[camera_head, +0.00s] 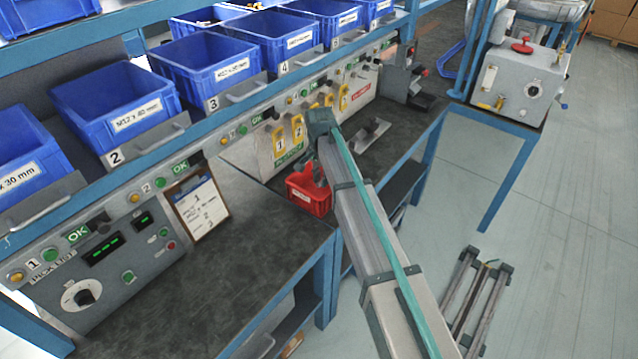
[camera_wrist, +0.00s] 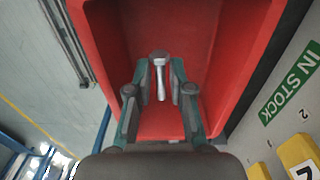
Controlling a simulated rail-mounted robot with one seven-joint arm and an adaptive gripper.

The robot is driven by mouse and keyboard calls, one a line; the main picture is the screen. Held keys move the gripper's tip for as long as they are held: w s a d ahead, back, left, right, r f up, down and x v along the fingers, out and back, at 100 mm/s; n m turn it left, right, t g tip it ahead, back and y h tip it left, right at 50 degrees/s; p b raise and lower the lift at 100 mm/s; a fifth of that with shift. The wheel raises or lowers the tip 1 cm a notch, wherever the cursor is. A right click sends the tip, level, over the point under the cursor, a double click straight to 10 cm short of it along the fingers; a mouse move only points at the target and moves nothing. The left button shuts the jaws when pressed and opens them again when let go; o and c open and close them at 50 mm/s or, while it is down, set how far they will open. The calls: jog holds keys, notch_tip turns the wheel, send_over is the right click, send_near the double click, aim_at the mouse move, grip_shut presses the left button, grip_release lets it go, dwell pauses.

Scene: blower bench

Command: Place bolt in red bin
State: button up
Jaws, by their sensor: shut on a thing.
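In the wrist view a silver bolt (camera_wrist: 160,75) with a hex head is between the fingertips of my gripper (camera_wrist: 160,80), which is shut on it. Behind the bolt, the inside of the red bin (camera_wrist: 200,20) fills most of the view. The bolt and fingertips appear over the bin's opening; how far above its floor is hard to tell. In the head view the red bin (camera_head: 318,201) sits on the dark bench, partly hidden by my arm. My gripper (camera_head: 312,172) is mostly hidden there behind my arm, and the bolt is not visible.
Blue bins (camera_head: 120,108) with size labels stand in a row on the shelf above the control panel. A framed sheet (camera_head: 198,207) leans at the panel. The bench top (camera_head: 230,265) left of the red bin is clear. A grey machine (camera_head: 520,85) stands at right.

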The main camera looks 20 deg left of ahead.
aim_at(319, 192)
jog(key=shift+w+a+f, duration=0.3)
jog(key=shift+f, duration=0.2)
jog(key=shift+w+a+f, duration=0.3)
jog(key=shift+f, duration=0.15)
jog(key=shift+f+p, duration=0.8)
jog(key=shift+f, duration=0.8)
jog(key=shift+f, duration=0.2)
jog(key=o, duration=0.9)
jog(key=shift+r, duration=0.1)
jog(key=shift+c, duration=0.2)
jog(key=shift+r, duration=0.1)
notch_tip(319, 192, up, 12)
jog(key=b, duration=0.2)
jog(key=shift+s+b, duration=0.15)
jog(key=shift+b, duration=0.25)
